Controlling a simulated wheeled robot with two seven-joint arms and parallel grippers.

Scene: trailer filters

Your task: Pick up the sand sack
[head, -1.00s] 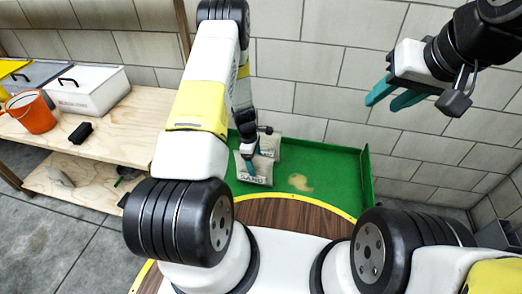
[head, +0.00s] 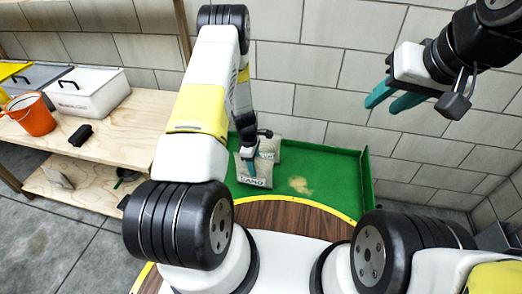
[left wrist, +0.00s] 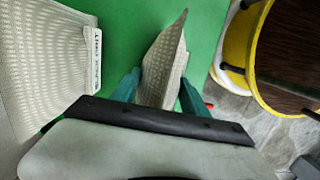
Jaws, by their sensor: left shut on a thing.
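The sand sack (head: 262,173) is a pale bag with a SAND label, at the left of the green tray (head: 330,185). My left gripper (head: 251,167) is shut on it. In the left wrist view the sand sack (left wrist: 163,65) is pinched between the teal fingers (left wrist: 158,90), its upper part standing up in a narrow fold. Whether its underside touches the tray is hidden. My right gripper (head: 392,98) is empty and raised in front of the wall, its teal fingers apart.
A second pale sack (head: 268,148) lies right behind the sand sack; its label shows in the left wrist view (left wrist: 97,58). A small sand spill (head: 300,185) marks the tray. A wooden bench (head: 120,125) with an orange bucket (head: 32,114) and a white box (head: 90,92) stands left.

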